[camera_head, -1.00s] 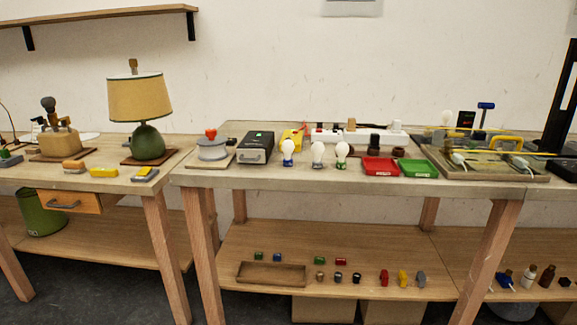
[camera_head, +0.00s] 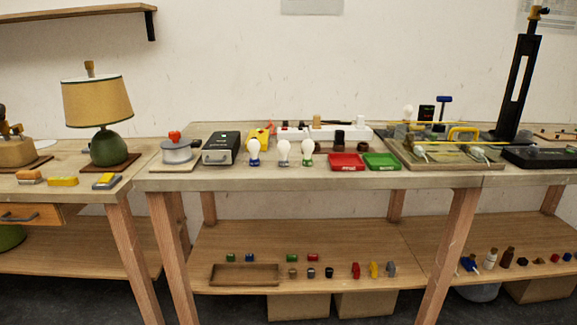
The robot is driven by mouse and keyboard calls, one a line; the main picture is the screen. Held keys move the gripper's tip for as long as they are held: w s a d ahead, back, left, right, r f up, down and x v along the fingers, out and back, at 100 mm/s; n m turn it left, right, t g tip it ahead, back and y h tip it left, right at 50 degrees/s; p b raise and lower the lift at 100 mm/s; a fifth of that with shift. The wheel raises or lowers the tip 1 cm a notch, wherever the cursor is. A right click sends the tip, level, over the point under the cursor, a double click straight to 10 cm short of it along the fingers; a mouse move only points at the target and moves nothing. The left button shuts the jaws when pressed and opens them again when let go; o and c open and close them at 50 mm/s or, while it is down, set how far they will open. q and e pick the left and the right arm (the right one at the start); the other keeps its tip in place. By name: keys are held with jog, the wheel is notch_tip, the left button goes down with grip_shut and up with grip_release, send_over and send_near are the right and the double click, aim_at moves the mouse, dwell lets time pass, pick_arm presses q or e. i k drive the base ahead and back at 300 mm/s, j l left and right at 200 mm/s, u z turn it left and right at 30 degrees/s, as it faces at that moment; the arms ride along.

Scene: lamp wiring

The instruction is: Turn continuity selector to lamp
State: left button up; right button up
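No part is clearly marked as the continuity selector; I cannot tell which one it is. A round grey device (camera_head: 177,153) with a red knob (camera_head: 174,136) on top sits on a board at the left of the middle table. A dark box with a light front and handle (camera_head: 221,149) and a small green mark stands just right of it. A yellow device (camera_head: 260,138) lies behind the bulbs. The table lamp (camera_head: 97,103), with yellow shade and green base, stands on the left table. Neither gripper is in view.
Several white bulbs (camera_head: 283,150), a red tray (camera_head: 347,162) and a green tray (camera_head: 382,161) line the middle table. A white power strip (camera_head: 324,134) lies behind. A wired board (camera_head: 410,163) and tall black stand (camera_head: 517,90) are at right. A lower shelf (camera_head: 330,245) holds small parts.

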aim_at(533, 149)
jog(key=z, duration=1.45)
